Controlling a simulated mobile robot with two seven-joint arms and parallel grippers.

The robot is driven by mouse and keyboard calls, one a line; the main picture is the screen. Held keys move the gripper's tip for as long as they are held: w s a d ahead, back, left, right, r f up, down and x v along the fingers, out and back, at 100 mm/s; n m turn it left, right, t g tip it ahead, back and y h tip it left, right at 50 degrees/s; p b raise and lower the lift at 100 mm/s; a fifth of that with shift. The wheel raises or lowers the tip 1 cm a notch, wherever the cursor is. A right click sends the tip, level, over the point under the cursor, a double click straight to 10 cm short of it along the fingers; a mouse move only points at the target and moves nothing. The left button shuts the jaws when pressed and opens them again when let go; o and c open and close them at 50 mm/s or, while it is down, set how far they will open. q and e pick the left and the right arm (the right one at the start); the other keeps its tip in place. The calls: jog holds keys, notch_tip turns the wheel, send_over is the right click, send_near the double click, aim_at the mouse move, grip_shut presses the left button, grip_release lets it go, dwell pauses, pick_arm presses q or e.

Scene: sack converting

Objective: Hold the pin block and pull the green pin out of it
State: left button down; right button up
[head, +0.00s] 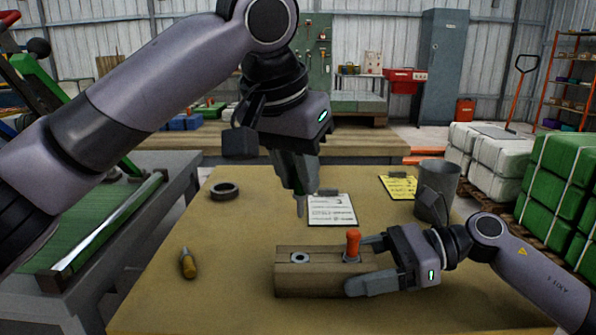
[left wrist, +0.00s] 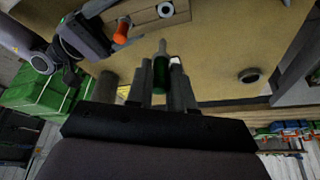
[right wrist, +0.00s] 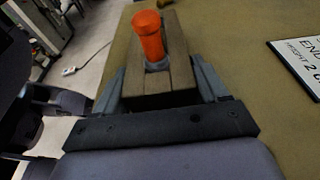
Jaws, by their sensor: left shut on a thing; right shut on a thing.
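The pin block (head: 312,281) is a brown wooden block lying on the table. My right gripper (head: 360,268) is shut on its right end, one finger on each side; the block also shows in the right wrist view (right wrist: 180,60). An orange pin (head: 353,243) stands upright in the block's right ringed hole. The left ringed hole (head: 300,258) is empty. The green pin (left wrist: 160,74) is in my left gripper (left wrist: 163,72), which is shut on it. In the head view, the left gripper (head: 299,180) is above and behind the block, with the pin's grey tip pointing down, clear of the block.
A yellow-handled tool (head: 188,264) lies front left on the table and a dark ring (head: 224,191) back left. A white sheet on a clipboard (head: 332,209), a yellow sheet (head: 399,186) and a grey bin (head: 436,190) stand or lie behind the block. The front left is mostly clear.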

jog(key=o, duration=1)
pick_arm(q)
jog(key=shift+f+b, duration=1)
pick_arm(e)
jog(key=shift+v, duration=4.55)
